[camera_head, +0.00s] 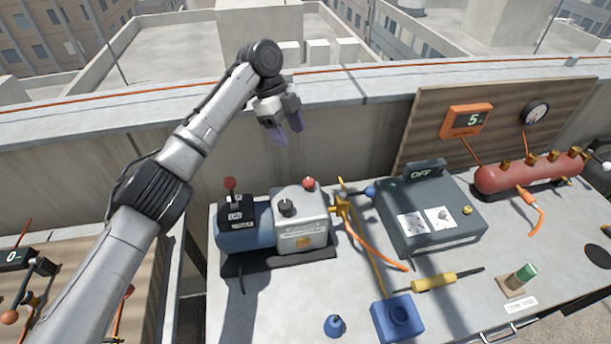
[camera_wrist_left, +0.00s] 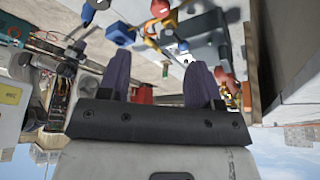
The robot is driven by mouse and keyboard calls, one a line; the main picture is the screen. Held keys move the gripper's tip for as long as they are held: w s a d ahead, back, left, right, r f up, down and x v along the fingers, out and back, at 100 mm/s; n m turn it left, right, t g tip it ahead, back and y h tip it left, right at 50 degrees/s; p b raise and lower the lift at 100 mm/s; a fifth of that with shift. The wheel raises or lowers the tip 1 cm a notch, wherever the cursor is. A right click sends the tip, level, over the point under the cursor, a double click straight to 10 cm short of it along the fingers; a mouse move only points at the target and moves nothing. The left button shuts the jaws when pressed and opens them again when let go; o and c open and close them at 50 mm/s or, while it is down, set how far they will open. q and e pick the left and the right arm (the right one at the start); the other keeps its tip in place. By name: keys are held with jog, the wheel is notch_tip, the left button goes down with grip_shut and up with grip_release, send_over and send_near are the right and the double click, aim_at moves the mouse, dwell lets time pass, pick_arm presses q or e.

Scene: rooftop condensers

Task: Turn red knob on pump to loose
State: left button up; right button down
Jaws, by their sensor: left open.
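The pump (camera_head: 299,225) stands on the left of the grey workbench, a light grey metal body joined to a blue motor (camera_head: 243,237). A round red knob (camera_head: 308,183) sits on top of the grey body, beside a black knob (camera_head: 286,208). My right gripper does not show.
A grey box marked OFF (camera_head: 430,215) stands right of the pump, with a yellow valve (camera_head: 343,205) between. A parapet (camera_head: 350,88) runs behind the bench.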

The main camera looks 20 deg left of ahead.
aim_at(308, 180)
pick_arm(q)
jog(key=b+x, duration=0.2)
jog(key=x, duration=1.1)
jog(key=shift+d+f+b, duration=0.1)
jog(key=shift+f+b, duration=0.2)
jog(key=shift+b, duration=0.1)
